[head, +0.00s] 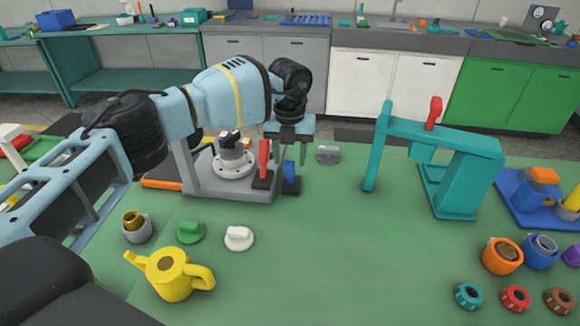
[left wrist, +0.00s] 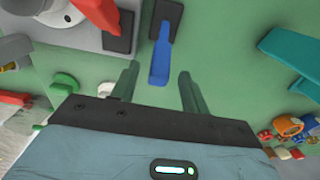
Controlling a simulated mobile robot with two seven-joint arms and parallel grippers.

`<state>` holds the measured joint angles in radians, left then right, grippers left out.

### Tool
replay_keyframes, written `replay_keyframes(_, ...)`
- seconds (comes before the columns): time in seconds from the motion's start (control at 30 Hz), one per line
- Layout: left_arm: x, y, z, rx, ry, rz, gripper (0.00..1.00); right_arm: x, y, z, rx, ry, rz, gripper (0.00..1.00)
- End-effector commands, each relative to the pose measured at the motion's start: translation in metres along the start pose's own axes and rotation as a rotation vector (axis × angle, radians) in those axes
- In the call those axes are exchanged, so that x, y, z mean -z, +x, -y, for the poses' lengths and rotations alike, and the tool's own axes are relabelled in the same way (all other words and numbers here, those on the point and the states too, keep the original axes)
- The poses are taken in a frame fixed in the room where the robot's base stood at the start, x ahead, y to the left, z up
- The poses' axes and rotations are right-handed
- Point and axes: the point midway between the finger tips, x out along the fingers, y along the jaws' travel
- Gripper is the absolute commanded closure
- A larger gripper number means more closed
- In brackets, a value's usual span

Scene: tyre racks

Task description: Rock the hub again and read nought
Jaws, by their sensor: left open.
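The hub (head: 234,168) looks like a round pale flange with bolt holes and a dark piece on top. It sits on a grey fixture (head: 230,190) left of my left gripper. A red lever (head: 264,158) and a blue lever (head: 290,172) stand on dark bases at the fixture's right end. My left gripper (head: 289,150) points down over the blue lever, open. In the left wrist view the blue lever (left wrist: 160,56) lies ahead of and between the spread fingers (left wrist: 160,72); contact cannot be told. No readable dial shows. My right gripper is out of view.
A teal frame with a red handle (head: 435,112) stands to the right. A yellow watering can (head: 172,272), green knob (head: 191,231) and white knob (head: 239,238) are in front. Coloured caps and rings (head: 515,298) lie at front right. The green mid-table is clear.

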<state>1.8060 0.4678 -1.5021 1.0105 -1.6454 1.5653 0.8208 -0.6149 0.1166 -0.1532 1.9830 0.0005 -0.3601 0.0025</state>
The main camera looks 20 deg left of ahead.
Motion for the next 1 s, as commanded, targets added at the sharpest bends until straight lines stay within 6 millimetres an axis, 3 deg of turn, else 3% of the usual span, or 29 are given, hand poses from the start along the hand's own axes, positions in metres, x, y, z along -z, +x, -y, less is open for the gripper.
replay_keyframes(0.1,0.001,0.019,0.000,-0.001,0.001,-0.002,0.55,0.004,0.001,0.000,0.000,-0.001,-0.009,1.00)
replay_keyframes(0.3,0.000,0.038,0.000,-0.001,0.001,0.000,0.55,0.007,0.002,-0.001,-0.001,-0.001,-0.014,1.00)
replay_keyframes(0.67,0.000,0.042,0.000,0.000,0.000,0.001,0.55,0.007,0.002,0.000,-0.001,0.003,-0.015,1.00)
replay_keyframes(1.0,0.000,0.042,0.000,0.000,0.000,0.001,0.99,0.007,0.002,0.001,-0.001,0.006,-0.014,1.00)
